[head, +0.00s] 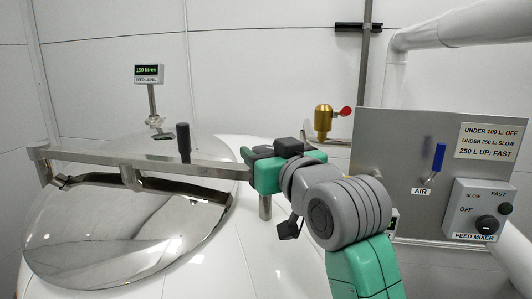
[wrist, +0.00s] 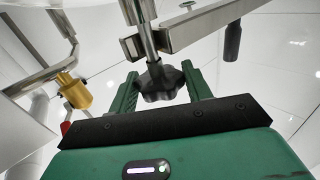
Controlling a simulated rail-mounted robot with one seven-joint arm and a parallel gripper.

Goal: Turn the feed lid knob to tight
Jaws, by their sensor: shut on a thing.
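The feed lid knob (wrist: 162,82) is a black lobed hand knob on a steel threaded rod, seen in the wrist view at the end of the steel lid bar (wrist: 205,22). My gripper (wrist: 162,84) has its two green fingers on either side of the knob, shut on it. In the head view my gripper (head: 258,168) is at the right end of the lid bar (head: 95,158) and hides the knob. The shiny domed feed lid (head: 130,225) lies below the bar at the left.
A black upright handle (head: 183,140) stands on the bar. A level display (head: 149,74) reads 150 litres. A brass valve (head: 323,118) with a red lever is behind my arm. A grey panel (head: 400,140) with the AIR lever and feed mixer switch (head: 486,223) stands at right.

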